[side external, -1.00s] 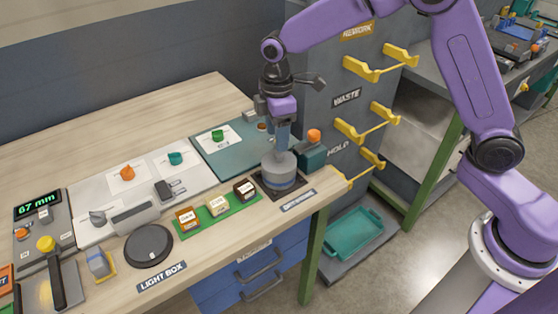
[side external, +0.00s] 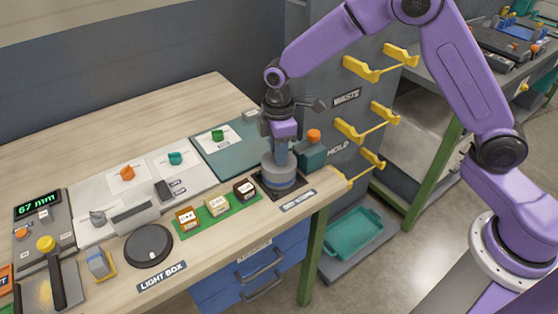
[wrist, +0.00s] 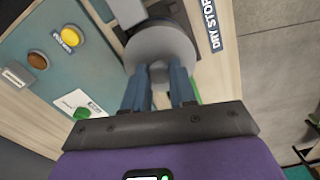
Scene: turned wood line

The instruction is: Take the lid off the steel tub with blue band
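The steel tub with blue band (side external: 280,182) stands on a dark square pad near the front edge of the bench. Its grey lid (wrist: 150,45) is seated on top and has a small round knob (wrist: 158,72) in the middle. My gripper (side external: 280,160) points down over the lid, with its blue fingers low at the knob. In the wrist view my gripper (wrist: 159,75) has one finger on each side of the knob and looks open. The far side of the tub is hidden.
A teal box with an orange knob (side external: 313,136) stands close behind right of the tub. Small labelled blocks (side external: 217,204) on a green strip sit to its left. A grey cabinet with yellow brackets (side external: 362,70) rises behind. A dark round disc (side external: 148,245) lies farther left.

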